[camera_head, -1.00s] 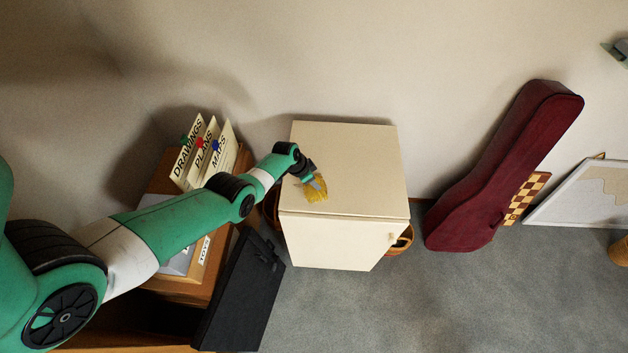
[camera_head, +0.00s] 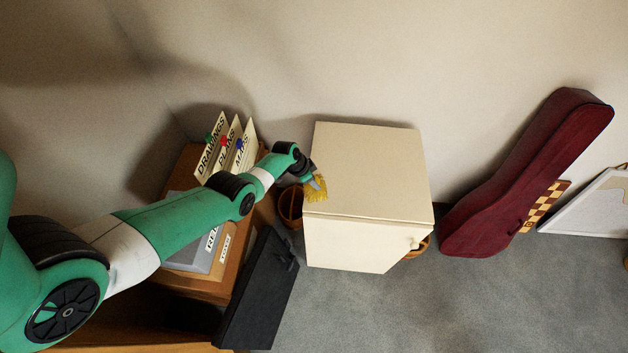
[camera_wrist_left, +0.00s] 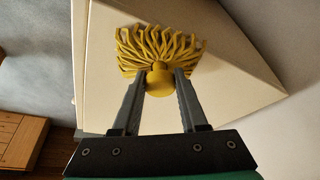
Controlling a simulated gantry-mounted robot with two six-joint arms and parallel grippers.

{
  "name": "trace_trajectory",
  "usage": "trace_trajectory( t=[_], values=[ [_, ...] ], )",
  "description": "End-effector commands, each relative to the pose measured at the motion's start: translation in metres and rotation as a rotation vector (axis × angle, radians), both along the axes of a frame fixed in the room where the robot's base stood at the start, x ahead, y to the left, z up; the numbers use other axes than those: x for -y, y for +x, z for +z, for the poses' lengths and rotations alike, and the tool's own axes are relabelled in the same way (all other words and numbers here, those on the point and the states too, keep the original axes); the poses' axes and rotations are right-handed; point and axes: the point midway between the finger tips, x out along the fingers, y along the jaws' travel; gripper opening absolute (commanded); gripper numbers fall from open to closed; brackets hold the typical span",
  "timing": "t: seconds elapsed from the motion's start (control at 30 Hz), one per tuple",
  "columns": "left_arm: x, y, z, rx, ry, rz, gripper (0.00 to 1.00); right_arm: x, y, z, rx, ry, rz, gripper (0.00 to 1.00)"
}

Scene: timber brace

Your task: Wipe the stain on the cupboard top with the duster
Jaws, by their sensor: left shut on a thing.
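The cream cupboard (camera_head: 368,240) stands against the wall, and its flat top (camera_head: 375,170) is bare in the head view. My left gripper (camera_head: 308,184) is over the left edge of that top. It is shut on the handle of the yellow duster (camera_head: 318,190). In the left wrist view the gripper (camera_wrist_left: 160,88) grips the duster's round yellow handle, and the strands of the duster (camera_wrist_left: 160,45) spread out over the cream surface. I see no stain on the visible part of the top; the duster and gripper cover part of it. My right gripper is not in view.
Left of the cupboard is a wooden unit (camera_head: 232,275) with label cards (camera_head: 225,148) and a black case (camera_head: 262,290) leaning on it. A wicker basket (camera_head: 290,208) shows beside the cupboard. A dark red instrument case (camera_head: 530,175) leans at the right. Grey floor is open in front.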

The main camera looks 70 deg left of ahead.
Motion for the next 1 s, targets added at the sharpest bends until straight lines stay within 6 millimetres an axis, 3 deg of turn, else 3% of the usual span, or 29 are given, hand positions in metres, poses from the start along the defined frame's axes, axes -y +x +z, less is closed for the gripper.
trace_trajectory(
  t=[0.2, 0.7, 1.0],
  values=[
    [-0.001, 0.007, 0.029, 0.003, -0.008, -0.011, 0.00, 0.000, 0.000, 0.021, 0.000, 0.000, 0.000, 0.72],
    [0.004, 0.012, 0.073, 0.003, -0.006, -0.021, 0.00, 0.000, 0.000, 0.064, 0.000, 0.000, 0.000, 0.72],
    [0.005, 0.013, 0.081, 0.003, -0.008, -0.024, 0.00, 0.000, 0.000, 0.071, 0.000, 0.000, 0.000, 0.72]
  ],
)
